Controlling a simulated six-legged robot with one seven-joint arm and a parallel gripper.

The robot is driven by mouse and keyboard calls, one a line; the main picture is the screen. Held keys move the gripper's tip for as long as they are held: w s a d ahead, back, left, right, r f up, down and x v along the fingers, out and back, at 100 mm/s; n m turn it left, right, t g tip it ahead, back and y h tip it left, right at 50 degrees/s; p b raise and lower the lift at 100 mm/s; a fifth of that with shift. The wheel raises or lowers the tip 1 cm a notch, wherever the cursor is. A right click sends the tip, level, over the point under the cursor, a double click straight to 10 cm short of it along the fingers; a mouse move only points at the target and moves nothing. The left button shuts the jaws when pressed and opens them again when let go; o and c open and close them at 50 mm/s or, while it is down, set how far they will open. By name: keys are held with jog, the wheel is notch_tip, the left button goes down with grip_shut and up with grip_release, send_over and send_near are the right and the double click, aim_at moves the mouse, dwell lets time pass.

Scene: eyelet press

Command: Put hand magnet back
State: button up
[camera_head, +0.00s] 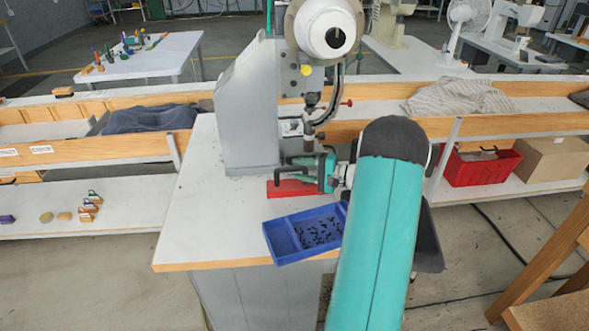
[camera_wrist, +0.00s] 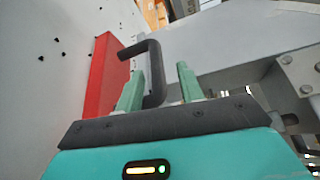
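The hand magnet (camera_head: 291,188), a red block with a black handle, rests on the white press table beside the foot of the grey press. It also shows in the wrist view (camera_wrist: 104,78), its black handle (camera_wrist: 156,72) reaching toward my gripper. My gripper (camera_wrist: 160,88) is open, its two green fingers apart, with part of the handle showing between them. There is a visible gap to the right finger; I cannot tell whether the left finger touches the handle. In the head view my gripper (camera_head: 312,173) is just above and right of the red block, partly overlapping the handle.
A blue tray (camera_head: 281,248) with small black pieces sits at the table's front edge. Small black bits (camera_wrist: 42,58) lie on the white surface. The grey press (camera_head: 247,110) rises close behind the magnet. The table's left side is clear. A red crate (camera_head: 480,170) stands right.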

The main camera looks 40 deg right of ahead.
jog(key=f+v, duration=0.1)
jog(key=v, duration=0.8)
jog(key=shift+r, duration=0.5)
jog(key=w+a+r+n+g, duration=0.1)
jog(key=a+r+n+g, duration=0.3)
jog(key=a, duration=0.8)
jog(key=a+r+n+g, duration=0.2)
jog(key=a+r+g, duration=0.25)
jog(key=a, duration=0.75)
jog(key=s+a+r+n+h, duration=0.2)
jog(key=s+a+n+h, duration=0.2)
jog(key=s+a, duration=0.3)
jog(key=s+a+r+n+h, duration=0.2)
jog(key=s+a+n+h, duration=0.2)
jog(key=s+a, duration=0.4)
jog(key=shift+s+a+r+g, duration=0.3)
jog(key=shift+a+r+g, duration=0.1)
jog(key=shift+a, duration=0.75)
